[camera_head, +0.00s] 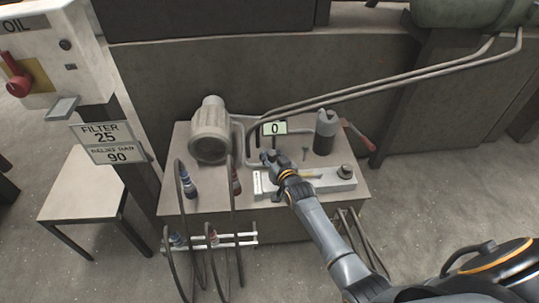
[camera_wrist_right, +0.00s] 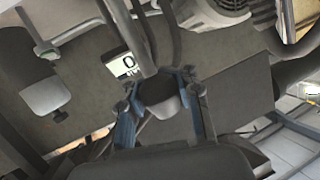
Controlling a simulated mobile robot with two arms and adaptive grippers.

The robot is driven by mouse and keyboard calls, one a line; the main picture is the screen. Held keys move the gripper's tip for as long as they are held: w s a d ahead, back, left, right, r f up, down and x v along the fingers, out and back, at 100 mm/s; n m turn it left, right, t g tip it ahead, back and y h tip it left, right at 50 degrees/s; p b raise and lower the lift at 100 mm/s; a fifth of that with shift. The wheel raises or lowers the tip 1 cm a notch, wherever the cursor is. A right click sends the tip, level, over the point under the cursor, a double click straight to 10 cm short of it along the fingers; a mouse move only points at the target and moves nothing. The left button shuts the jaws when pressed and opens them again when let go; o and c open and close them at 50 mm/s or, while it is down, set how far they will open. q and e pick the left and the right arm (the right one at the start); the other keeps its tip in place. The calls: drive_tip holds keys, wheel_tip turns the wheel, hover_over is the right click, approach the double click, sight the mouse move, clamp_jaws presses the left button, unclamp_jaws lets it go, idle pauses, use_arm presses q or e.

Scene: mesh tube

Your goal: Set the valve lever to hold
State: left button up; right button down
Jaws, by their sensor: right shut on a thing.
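My right gripper (camera_head: 268,160) reaches over the bench from the lower right, at the left end of a light grey block (camera_head: 325,183). In the right wrist view the gripper (camera_wrist_right: 163,92) has its two blue-grey fingers on either side of a dark rounded knob (camera_wrist_right: 160,96), shut on it. The knob looks like the end of the valve lever; my gripper and wrist hide the lever in the head view. A small white label (camera_head: 257,183) stands at the block's left end; its writing is too small to read. My left gripper is not in view.
A display reading 0 (camera_head: 274,128) stands behind the gripper. A motor (camera_head: 209,132), a dark cylinder (camera_head: 325,130) and a red-handled lever (camera_head: 361,138) surround the bench top. Hoses (camera_head: 232,185) hang at the left front. A cabinet with a red switch (camera_head: 16,75) stands far left.

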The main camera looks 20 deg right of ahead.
drive_tip(key=shift+w+d+r, duration=0.15)
drive_tip(key=shift+d+r, duration=0.25)
drive_tip(key=c, duration=1)
unclamp_jaws()
drive_tip(key=shift+d, duration=0.1)
drive_tip(key=shift+o, duration=0.4)
drive_tip(key=shift+s+f, duration=0.15)
drive_tip(key=shift+s, duration=0.05)
drive_tip(key=shift+a, duration=0.2)
drive_tip(key=shift+s, duration=0.45)
drive_tip(key=v, duration=1.1)
